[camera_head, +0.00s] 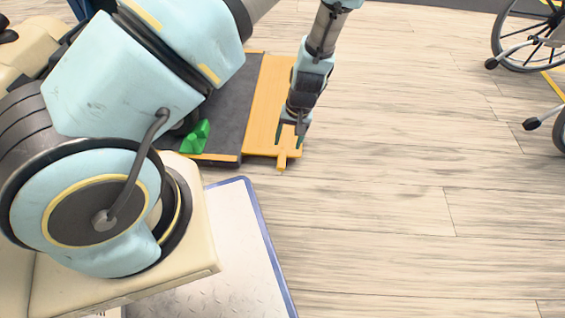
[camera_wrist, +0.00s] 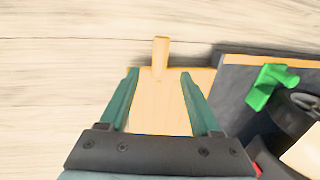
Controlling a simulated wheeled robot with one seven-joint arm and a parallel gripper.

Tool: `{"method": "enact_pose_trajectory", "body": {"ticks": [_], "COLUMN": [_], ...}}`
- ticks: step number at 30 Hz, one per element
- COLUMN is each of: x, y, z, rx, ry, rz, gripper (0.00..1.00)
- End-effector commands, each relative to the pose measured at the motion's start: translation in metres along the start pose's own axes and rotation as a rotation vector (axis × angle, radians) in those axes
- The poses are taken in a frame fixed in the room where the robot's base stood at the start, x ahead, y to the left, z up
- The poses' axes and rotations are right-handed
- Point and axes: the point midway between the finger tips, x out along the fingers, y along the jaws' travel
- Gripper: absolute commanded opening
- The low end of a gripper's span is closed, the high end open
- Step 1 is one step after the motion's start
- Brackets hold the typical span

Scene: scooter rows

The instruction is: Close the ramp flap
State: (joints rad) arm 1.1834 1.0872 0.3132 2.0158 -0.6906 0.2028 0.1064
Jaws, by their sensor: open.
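The ramp flap (camera_head: 265,105) is a yellow-orange wooden panel along the right edge of a dark platform (camera_head: 230,120). It appears to lie folded out, roughly flat, near the floor. A small tab (camera_head: 282,162) sticks out from its near end. My gripper (camera_head: 291,140) is over the flap's near end, pointing down, its jaws apart. In the wrist view the flap (camera_wrist: 160,110) shows between the two green fingers, and the tab (camera_wrist: 160,55) is just beyond the fingertips, roughly centred. Nothing is between the jaws that I can see held; the exact height above the flap is unclear.
A green block (camera_head: 195,138) sits on the platform, with a dark wheel (camera_wrist: 298,112) beside it in the wrist view. A blue-edged metal plate (camera_head: 225,250) lies in front. Wheelchair wheels (camera_head: 528,35) stand at far right. The wooden floor between is clear.

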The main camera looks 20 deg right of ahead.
Motion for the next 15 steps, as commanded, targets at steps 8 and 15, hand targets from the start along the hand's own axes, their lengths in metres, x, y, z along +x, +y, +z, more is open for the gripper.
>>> {"method": "enact_pose_trajectory", "body": {"ticks": [8,15], "x": [0.057,0.088], "y": [0.0,0.0], "z": [0.001,0.001], "rx": [-0.002,-0.001], "ry": [-0.003,-0.002], "rz": [-0.001,0.0], "gripper": [0.64,0.64]}}
